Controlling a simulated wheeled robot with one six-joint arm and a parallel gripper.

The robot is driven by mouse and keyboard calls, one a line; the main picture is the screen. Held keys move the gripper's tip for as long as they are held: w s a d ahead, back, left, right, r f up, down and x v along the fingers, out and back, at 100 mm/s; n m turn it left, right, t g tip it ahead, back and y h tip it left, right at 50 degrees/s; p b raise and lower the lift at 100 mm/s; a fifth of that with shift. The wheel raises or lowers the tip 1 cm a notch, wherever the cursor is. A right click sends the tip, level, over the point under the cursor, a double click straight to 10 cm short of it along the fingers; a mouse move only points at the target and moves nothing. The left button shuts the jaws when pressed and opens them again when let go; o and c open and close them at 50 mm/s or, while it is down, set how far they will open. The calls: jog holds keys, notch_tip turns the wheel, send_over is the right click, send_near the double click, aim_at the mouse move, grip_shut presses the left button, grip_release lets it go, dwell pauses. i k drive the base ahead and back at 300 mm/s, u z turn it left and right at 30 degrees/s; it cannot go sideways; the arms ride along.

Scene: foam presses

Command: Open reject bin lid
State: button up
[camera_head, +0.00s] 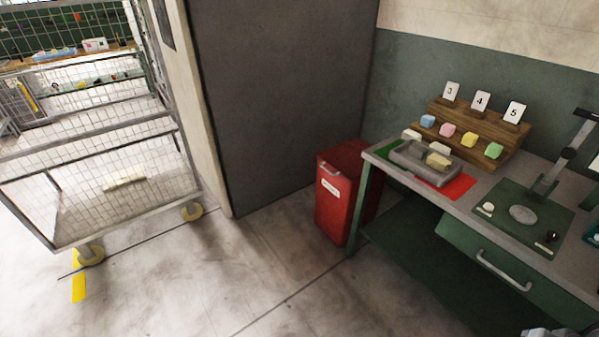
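A red reject bin (334,213) stands on the floor against the dark grey wall, left of the workbench. Its red lid (345,158) looks shut. A pale handle (330,168) shows near the top of the front, with a white label (331,187) below it. The bench corner stands close to the bin's right side and hides part of it. My gripper is not clearly in view; a small grey piece at the bottom right edge is too cut off to identify.
The green workbench (470,205) holds a grey tray (408,163) with foam blocks, a wooden stepped rack (485,125) with numbered cards, and a press (565,160). A wire cage trolley (100,185) stands at left. The floor (270,270) before the bin is clear.

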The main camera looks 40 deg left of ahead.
aim_at(346, 158)
jog(key=u, duration=1.1)
jog(key=i, duration=1.95)
jog(key=u, duration=1.4)
jog(key=i, duration=0.6)
jog(key=u, duration=0.7)
